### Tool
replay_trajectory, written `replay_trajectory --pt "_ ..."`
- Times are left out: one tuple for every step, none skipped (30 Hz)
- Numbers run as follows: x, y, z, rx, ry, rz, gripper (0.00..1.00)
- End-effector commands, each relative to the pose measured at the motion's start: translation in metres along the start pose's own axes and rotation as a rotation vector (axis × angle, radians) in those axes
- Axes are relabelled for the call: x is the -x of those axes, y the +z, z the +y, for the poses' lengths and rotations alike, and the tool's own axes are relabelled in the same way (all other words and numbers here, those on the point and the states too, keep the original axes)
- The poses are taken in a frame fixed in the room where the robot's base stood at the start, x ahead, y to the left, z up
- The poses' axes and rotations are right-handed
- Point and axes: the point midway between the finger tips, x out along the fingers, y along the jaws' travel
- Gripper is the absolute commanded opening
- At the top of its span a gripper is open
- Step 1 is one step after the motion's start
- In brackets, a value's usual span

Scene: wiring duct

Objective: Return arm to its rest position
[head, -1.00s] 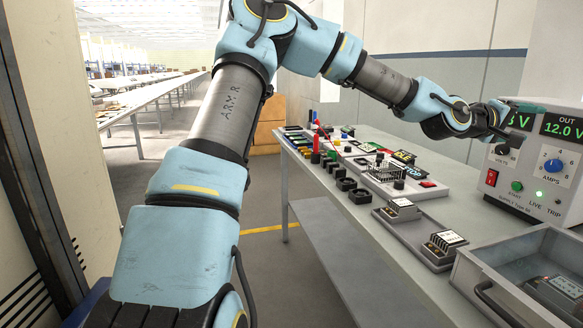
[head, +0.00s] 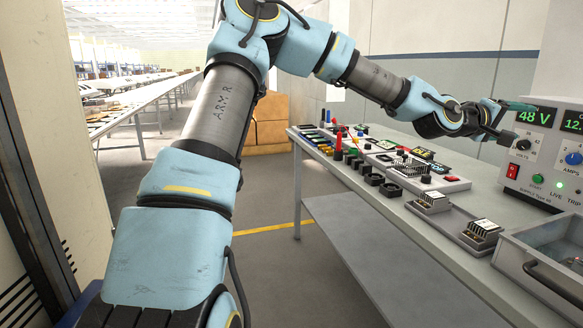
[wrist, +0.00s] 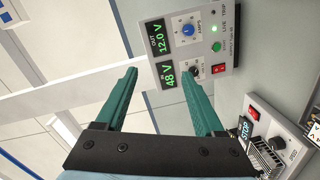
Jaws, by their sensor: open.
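My arm reaches from the lower left across the top of the head view toward the right. My gripper (head: 508,122) is over the far right part of the bench, in front of the power supply (head: 546,150). In the wrist view my gripper (wrist: 160,80) shows two green fingers spread wide with nothing between them. The power supply (wrist: 215,55) lies beyond the fingertips there, turned sideways. Its displays read 48 V and 12.0 V, and a green lamp is lit. I cannot tell the exact gap between the right finger and the power supply.
The grey workbench (head: 350,230) carries several small parts and a control board (head: 425,177). A grey tray (head: 455,228) holds two modules. A metal drawer-like bin (head: 540,255) stands at the bench's front right. Cardboard boxes (head: 265,120) stand behind. The floor left of the bench is clear.

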Motion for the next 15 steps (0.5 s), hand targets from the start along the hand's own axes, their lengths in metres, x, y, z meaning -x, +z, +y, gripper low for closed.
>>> replay_trajectory --pt "0.002 0.002 -0.007 -0.012 -0.017 -0.005 0.7" --pt "0.003 0.003 -0.012 -0.021 -0.028 -0.008 0.7" --pt "0.004 0.004 -0.018 -0.032 -0.042 -0.012 0.7" --pt "0.005 0.004 -0.021 -0.039 -0.052 -0.014 0.7" --pt "0.007 0.005 -0.026 -0.046 -0.063 -0.017 0.7" --pt "0.009 0.006 -0.033 -0.057 -0.08 -0.022 0.7" --pt "0.011 0.007 -0.038 -0.065 -0.093 -0.025 0.7" --pt "0.012 0.008 -0.043 -0.073 -0.105 -0.029 0.7" --pt "0.015 0.009 -0.05 -0.087 -0.123 -0.033 0.7" --pt "0.017 0.009 -0.056 -0.096 -0.139 -0.036 0.7" --pt "0.019 0.01 -0.062 -0.105 -0.154 -0.04 0.7" --pt "0.023 0.011 -0.072 -0.119 -0.179 -0.048 0.7" --pt "0.026 0.012 -0.08 -0.132 -0.198 -0.052 0.7" --pt "0.03 0.012 -0.086 -0.144 -0.216 -0.056 0.7" --pt "0.035 0.013 -0.099 -0.161 -0.248 -0.064 0.7"
